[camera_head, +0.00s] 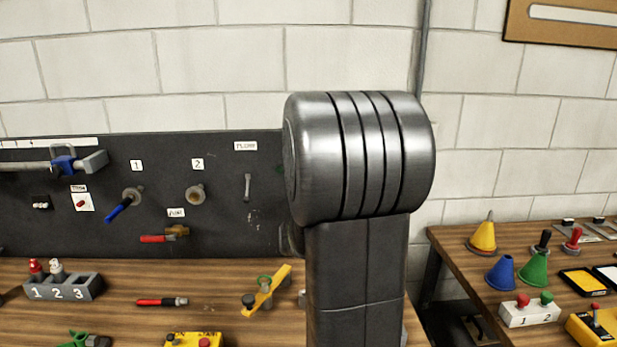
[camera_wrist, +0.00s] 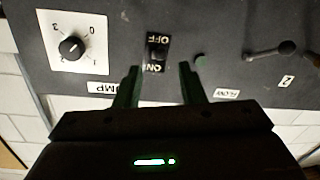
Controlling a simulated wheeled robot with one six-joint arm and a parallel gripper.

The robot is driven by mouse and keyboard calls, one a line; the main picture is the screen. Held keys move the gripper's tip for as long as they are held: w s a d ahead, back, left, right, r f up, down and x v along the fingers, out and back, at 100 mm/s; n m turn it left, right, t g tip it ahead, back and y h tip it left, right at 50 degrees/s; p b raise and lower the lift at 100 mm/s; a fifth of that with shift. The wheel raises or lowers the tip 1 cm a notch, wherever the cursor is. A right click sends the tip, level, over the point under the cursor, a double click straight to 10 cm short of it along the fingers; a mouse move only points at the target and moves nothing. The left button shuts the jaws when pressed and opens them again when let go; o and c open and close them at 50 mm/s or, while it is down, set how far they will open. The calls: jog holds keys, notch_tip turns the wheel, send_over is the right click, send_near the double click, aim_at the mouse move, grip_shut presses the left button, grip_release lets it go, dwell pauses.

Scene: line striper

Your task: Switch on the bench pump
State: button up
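In the wrist view a black rocker switch (camera_wrist: 157,52) sits on the dark panel. It is marked OFF above and ON below, with the lettering upside down. Which side is pressed I cannot tell. A label (camera_wrist: 103,88) partly hidden by a finger, ending in "MP", lies to its left. My gripper (camera_wrist: 159,68) is open and empty, its two fingers pointing at the panel on either side of the switch's ON end. Whether they touch the panel I cannot tell. In the head view my arm hides the gripper and the switch.
In the wrist view a dial (camera_wrist: 72,47) is left of the switch; a small green disc (camera_wrist: 201,61), FLOW label (camera_wrist: 227,94) and handle (camera_wrist: 268,51) are right. In the head view the wooden bench (camera_head: 215,290) holds a numbered block (camera_head: 62,288) and yellow-handled tool (camera_head: 266,292).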

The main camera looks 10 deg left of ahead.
jog(key=p+x, duration=0.2)
jog(key=x, duration=0.5)
jog(key=shift+w, duration=0.35)
grip_shut()
